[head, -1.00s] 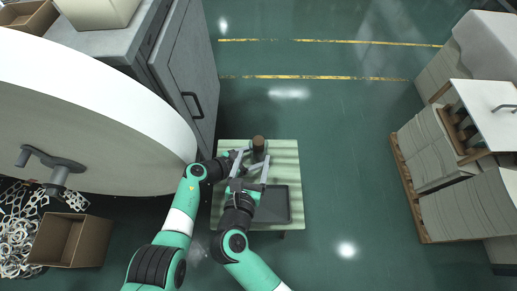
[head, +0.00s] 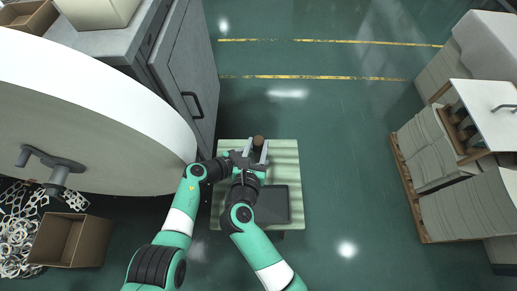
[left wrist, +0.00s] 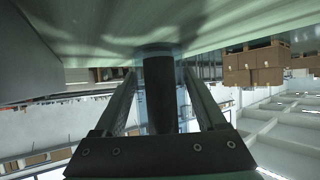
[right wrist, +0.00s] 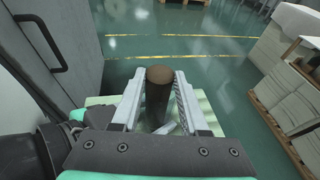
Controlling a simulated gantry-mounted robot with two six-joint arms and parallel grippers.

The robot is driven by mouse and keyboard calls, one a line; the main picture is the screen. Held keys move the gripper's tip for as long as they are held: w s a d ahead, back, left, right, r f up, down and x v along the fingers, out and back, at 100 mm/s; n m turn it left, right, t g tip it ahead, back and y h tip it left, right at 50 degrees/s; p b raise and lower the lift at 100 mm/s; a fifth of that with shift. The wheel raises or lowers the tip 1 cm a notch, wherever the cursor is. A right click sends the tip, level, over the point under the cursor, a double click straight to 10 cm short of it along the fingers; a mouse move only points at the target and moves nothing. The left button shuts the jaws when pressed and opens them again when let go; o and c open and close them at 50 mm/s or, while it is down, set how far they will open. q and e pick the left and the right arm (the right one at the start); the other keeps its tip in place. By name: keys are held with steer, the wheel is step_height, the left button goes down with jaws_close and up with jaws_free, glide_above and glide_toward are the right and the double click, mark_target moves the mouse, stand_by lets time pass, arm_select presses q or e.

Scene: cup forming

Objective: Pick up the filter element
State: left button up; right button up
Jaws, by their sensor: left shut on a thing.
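The filter element (head: 258,142), a dark upright cylinder with a brown top, stands at the far part of the small table. It shows between my right gripper's fingers (right wrist: 158,78) in the right wrist view. That gripper (head: 256,149) is open, with a finger on each side and gaps beside the cylinder. In the left wrist view, the filter element (left wrist: 158,95) shows with a bluish see-through cup (left wrist: 178,75) around it, close to the table surface. My left gripper (left wrist: 160,72) is shut on the cup low down; its fingertips are partly hidden in the head view.
The pale green table (head: 285,160) carries a black tray (head: 273,205) at its near right. A grey cabinet (head: 190,75) and a big white round machine (head: 100,110) stand on the left. Stacked sheets on a pallet (head: 425,170) stand right. Floor between is clear.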

jaws_close()
steer(key=shift+r, duration=0.1)
step_height(320, 180, up, 18)
stand_by(0.4)
arm_select(q)
steer(key=o, duration=0.9)
steer(key=v, duration=1.2)
steer(key=shift+s+f, duration=0.1)
